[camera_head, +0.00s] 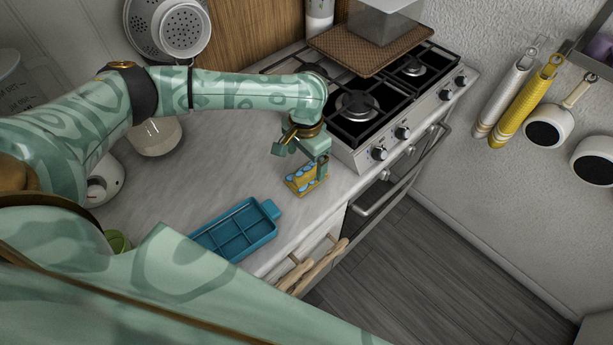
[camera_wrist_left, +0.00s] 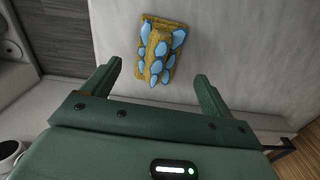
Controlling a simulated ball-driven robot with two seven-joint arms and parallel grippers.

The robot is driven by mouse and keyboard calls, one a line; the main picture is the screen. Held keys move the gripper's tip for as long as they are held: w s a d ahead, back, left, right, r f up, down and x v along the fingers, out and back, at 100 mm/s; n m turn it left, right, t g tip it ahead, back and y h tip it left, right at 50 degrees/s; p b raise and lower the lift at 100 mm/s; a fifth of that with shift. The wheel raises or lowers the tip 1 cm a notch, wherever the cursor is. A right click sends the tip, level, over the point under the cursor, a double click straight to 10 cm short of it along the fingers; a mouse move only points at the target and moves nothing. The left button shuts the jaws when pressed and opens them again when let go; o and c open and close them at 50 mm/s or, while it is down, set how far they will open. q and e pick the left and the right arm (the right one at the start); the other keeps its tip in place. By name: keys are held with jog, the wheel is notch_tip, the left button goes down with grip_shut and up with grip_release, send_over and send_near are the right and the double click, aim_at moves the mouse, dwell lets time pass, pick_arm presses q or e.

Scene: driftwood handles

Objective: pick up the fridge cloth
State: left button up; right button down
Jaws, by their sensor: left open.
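The fridge cloth (camera_head: 304,180) is a small yellow-brown folded cloth with light blue spots. It lies on the pale marble counter near its front edge, just left of the stove. My left gripper (camera_head: 302,152) is open right by the cloth and partly covers its upper right side in the head view. In the left wrist view the cloth (camera_wrist_left: 160,52) lies beyond the two spread fingertips (camera_wrist_left: 157,72), roughly centred between them, and nothing is held. My right gripper does not show.
A blue divided tray (camera_head: 238,232) lies on the counter to the left of the cloth. The gas stove (camera_head: 375,105) bears a brown woven board (camera_head: 345,50). Driftwood handles (camera_head: 318,268) stick out from the counter front. Bare counter (camera_head: 215,175) lies left of the cloth.

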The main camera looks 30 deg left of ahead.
aim_at(307, 169)
pick_arm(q)
jog(key=f+b, duration=0.1)
jog(key=f, duration=0.1)
jog(key=f+b, duration=0.1)
jog(key=f, duration=0.2)
jog(key=shift+s+d+f, duration=0.15)
jog(key=shift+s, duration=0.05)
jog(key=shift+c, duration=0.6)
jog(key=c, duration=1)
jog(key=shift+o, duration=0.2)
jog(key=shift+r, duration=0.25)
jog(key=shift+r, duration=0.25)
notch_tip(307, 169, up, 2)
jog(key=shift+r+p, duration=0.2)
jog(key=shift+p, duration=0.65)
jog(key=s+d+r+p, duration=0.2)
jog(key=s+r+p, duration=0.1)
jog(key=s+r, duration=0.2)
jog(key=s+d+r+p, duration=0.3)
jog(key=s+r, duration=0.2)
jog(key=s, duration=0.3)
